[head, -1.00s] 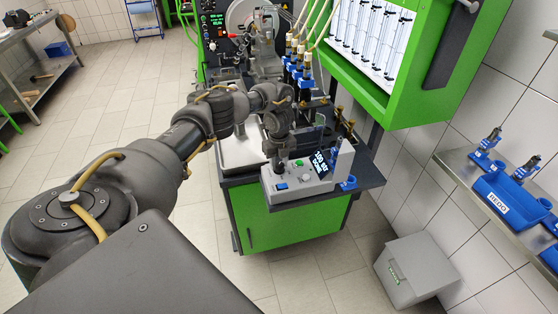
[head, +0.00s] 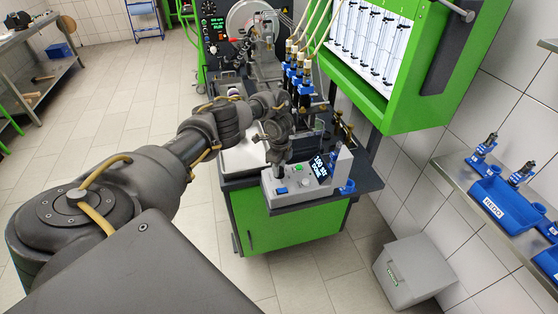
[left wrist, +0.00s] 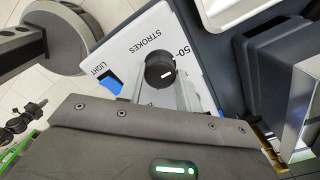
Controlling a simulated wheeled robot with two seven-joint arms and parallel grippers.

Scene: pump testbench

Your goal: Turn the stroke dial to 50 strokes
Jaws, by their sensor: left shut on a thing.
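The stroke dial (left wrist: 159,70) is a round black knob with a short white mark, on a white panel face printed "STROKES" and "50-". In the left wrist view my left gripper (left wrist: 160,84) has its two silver fingers on either side of the dial, shut on it. The mark lies right of the knob's middle and does not clearly meet the "50-" label. In the head view my left gripper (head: 279,171) reaches down to the grey control box (head: 322,188) and hides the dial. The box's display (head: 320,166) reads "100 str" with "DONE" below. My right gripper is out of view.
Blue-topped injectors (head: 300,75) stand behind. A green-framed gauge panel (head: 405,110) overhangs to the right.

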